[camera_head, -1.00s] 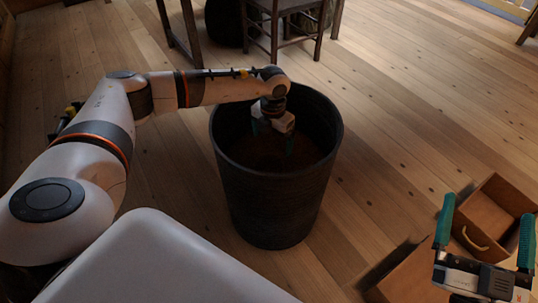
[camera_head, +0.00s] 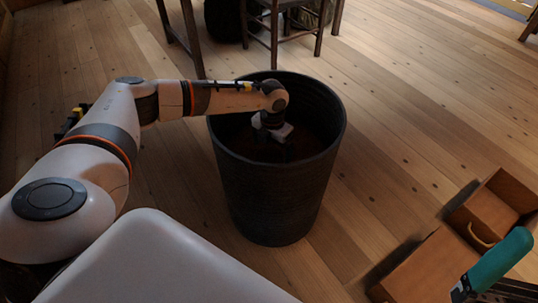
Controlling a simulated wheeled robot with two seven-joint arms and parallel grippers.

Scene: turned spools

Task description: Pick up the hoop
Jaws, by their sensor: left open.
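I cannot make out a hoop anywhere in view. A tall dark round bin (camera_head: 272,205) stands upright on the floor, open at the top. Its inside is deep in shadow, so what lies at the bottom is hidden. My left gripper (camera_head: 273,150) points down inside the bin, below its rim, with its jaws apart. I see nothing between its fingers, though they are dark and hard to make out.
A wooden box with an open drawer (camera_head: 494,212) sits on the floor at the right, behind my right gripper. A dark wooden chair (camera_head: 285,20) and other furniture legs stand behind the bin. The plank floor (camera_head: 420,110) right of the bin is clear.

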